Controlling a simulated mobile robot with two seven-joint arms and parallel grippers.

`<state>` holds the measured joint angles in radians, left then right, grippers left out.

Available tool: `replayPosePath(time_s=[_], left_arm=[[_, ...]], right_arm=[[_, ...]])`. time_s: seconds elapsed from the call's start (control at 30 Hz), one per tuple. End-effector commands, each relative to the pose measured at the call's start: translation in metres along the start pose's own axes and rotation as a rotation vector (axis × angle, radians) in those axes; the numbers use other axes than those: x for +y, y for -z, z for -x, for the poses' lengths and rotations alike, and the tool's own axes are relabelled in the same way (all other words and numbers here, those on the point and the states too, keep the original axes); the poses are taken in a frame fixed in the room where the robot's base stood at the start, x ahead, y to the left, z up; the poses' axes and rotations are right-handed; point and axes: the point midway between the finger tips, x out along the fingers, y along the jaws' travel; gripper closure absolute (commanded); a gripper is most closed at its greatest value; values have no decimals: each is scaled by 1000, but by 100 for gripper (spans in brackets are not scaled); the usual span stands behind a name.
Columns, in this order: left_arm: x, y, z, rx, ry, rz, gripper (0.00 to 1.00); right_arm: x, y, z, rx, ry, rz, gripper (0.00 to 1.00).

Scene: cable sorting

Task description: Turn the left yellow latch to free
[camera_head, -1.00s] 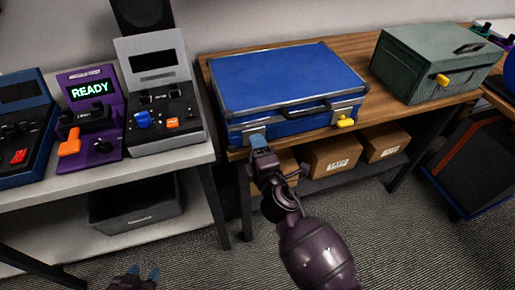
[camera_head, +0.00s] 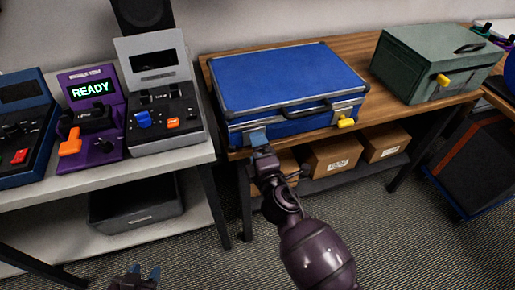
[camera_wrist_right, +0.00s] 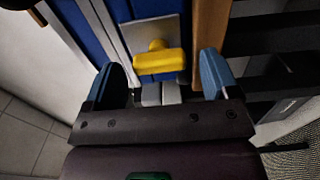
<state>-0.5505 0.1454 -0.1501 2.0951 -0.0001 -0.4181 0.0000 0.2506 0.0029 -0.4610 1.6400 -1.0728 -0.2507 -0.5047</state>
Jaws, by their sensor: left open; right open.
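A blue case (camera_head: 285,80) with metal edges lies closed on the wooden bench. The left yellow latch (camera_wrist_right: 158,62) shows in the right wrist view on a metal plate on the case's front. Its bar lies crosswise between the fingers, just ahead of them; I cannot tell whether they touch it. In the head view my right gripper (camera_head: 257,137) hides that latch at the case's front left corner. The right gripper, also in the right wrist view (camera_wrist_right: 160,76), is open. The right yellow latch (camera_head: 346,122) is on the case's front right. My left gripper (camera_head: 143,272) is open and empty, low at left.
A green box (camera_head: 430,65) with a yellow latch (camera_head: 443,80) stands to the right on the bench (camera_head: 375,108). Cardboard boxes (camera_head: 333,155) sit on the shelf below. Control consoles (camera_head: 160,100) stand on the white table (camera_head: 170,158) at left. A gap separates the tables.

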Motion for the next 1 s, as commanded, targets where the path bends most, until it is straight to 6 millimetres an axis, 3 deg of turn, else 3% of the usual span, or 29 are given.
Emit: replayPosePath(time_s=[0.6,1.0], left_arm=[[-3,-3,2,-7,1,-10,57],[0,2,2,2,2,5,57]], right_arm=[[-1,0,88,0,1,1,19],[0,0,105,1,-1,1,19]])
